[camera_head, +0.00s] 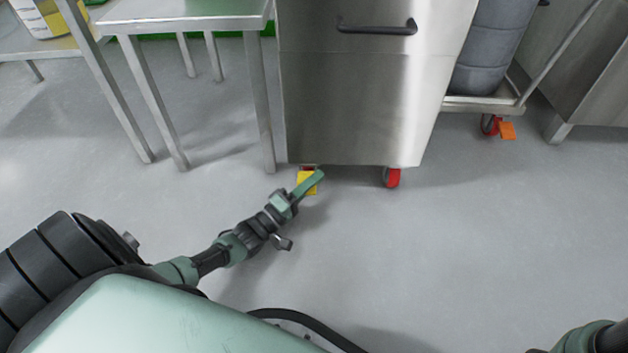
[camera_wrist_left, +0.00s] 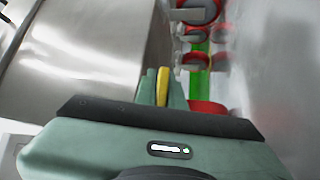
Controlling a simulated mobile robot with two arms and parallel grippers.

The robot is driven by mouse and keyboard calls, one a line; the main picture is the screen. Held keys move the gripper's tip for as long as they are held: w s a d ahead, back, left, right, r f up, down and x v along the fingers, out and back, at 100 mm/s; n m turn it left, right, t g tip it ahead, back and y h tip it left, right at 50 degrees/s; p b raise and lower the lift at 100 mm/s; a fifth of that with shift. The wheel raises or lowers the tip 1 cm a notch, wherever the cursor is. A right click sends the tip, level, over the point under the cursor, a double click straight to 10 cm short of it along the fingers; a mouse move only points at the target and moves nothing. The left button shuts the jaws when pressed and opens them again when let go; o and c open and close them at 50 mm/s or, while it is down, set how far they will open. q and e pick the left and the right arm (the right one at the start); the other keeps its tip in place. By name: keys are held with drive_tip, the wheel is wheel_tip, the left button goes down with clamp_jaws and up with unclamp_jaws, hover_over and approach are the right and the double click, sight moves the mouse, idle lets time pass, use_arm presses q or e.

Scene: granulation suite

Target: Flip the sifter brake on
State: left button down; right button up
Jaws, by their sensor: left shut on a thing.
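The sifter is a stainless steel cabinet (camera_head: 360,105) on red-wheeled casters, with a dark handle on its front. A yellow brake pedal (camera_head: 303,177) sticks out low at its front left caster. My left gripper (camera_head: 316,180) reaches down to this pedal just above the floor. In the left wrist view the yellow pedal (camera_wrist_left: 162,84) shows between the two green fingers of my left gripper (camera_wrist_left: 162,92), which is shut on it. The fingers hide part of the pedal, so its tilt is hard to tell. My right gripper is out of view.
A steel table (camera_head: 190,12) stands left of the sifter, its leg close to my left gripper. The front right red caster (camera_head: 391,177) has free floor around it. A trolley (camera_head: 485,103) with grey drums stands at the right. The floor in front is clear.

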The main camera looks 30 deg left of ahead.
use_arm(q)
drive_tip(key=c, duration=1.8)
unclamp_jaws()
drive_tip(key=shift+s+a+p, duration=0.15)
drive_tip(key=shift+s+p, duration=0.25)
drive_tip(key=shift+p, duration=0.15)
drive_tip(key=p+v, duration=0.1)
drive_tip(key=v, duration=0.2)
drive_tip(key=r+p+v, duration=0.1)
drive_tip(key=p+v, duration=0.1)
drive_tip(key=v, duration=0.2)
drive_tip(key=r+p+v, duration=0.1)
drive_tip(key=p+v, duration=0.1)
drive_tip(key=v, duration=0.2)
drive_tip(key=shift+s+r, duration=0.1)
drive_tip(key=shift+s, duration=0.15)
drive_tip(key=shift+s+a, duration=0.2)
drive_tip(key=shift+s, duration=0.4)
